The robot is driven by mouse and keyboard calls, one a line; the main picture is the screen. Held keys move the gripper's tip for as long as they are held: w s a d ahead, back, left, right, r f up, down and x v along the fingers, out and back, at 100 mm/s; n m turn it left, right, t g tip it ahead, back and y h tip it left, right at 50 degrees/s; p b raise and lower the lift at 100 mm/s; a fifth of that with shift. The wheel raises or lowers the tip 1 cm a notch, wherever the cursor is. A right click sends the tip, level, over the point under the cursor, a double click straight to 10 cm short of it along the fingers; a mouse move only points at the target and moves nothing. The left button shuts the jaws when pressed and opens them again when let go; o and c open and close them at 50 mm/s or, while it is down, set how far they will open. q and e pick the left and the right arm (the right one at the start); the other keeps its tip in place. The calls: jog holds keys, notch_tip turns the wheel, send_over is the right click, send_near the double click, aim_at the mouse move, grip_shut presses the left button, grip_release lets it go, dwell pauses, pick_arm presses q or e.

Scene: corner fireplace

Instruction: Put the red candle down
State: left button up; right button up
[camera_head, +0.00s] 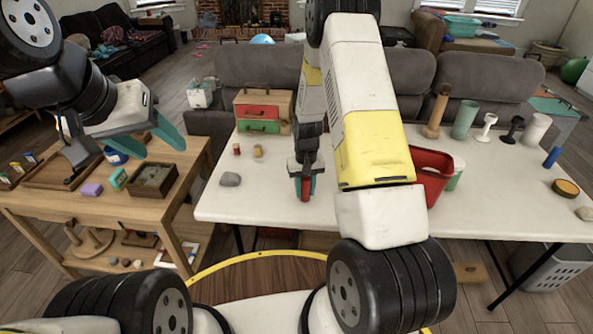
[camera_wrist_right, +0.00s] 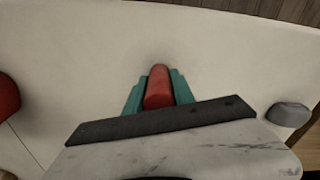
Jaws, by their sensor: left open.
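The red candle (camera_head: 305,189) is upright between the teal fingers of my right gripper (camera_head: 304,184), over the white table. In the right wrist view the red candle (camera_wrist_right: 158,86) sits between both fingers of the right gripper (camera_wrist_right: 159,92), which touch its sides. I cannot tell whether its lower end touches the table. My left gripper (camera_head: 160,149) is open and empty, above the wooden side table at the left.
The white table (camera_head: 255,205) has free room around the candle. A grey stone (camera_head: 230,179) lies left of it; a small drawer box (camera_head: 263,111) stands behind. A red bin (camera_head: 432,172) is to the right, partly behind my arm. A wooden side table (camera_head: 200,155) holds several items.

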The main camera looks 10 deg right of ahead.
jog(key=o, duration=0.4)
jog(key=shift+c, duration=0.2)
jog(key=shift+r, duration=0.1)
notch_tip(320, 180, up, 12)
jog(key=shift+f, duration=0.1)
jog(key=s+r+t, duration=0.1)
jog(key=s+r, duration=0.2)
jog(key=r, duration=0.8)
jog(key=s+a+r+t+y, duration=0.1)
jog(key=s+r+t, duration=0.1)
jog(key=s+r, duration=0.5)
jog(key=s+a+r+t+y, duration=0.1)
jog(key=s+r+t, duration=0.2)
jog(key=s+r, duration=0.5)
jog(key=s, duration=0.6)
jog(key=shift+r, duration=0.25)
jog(key=shift+s+a, duration=0.1)
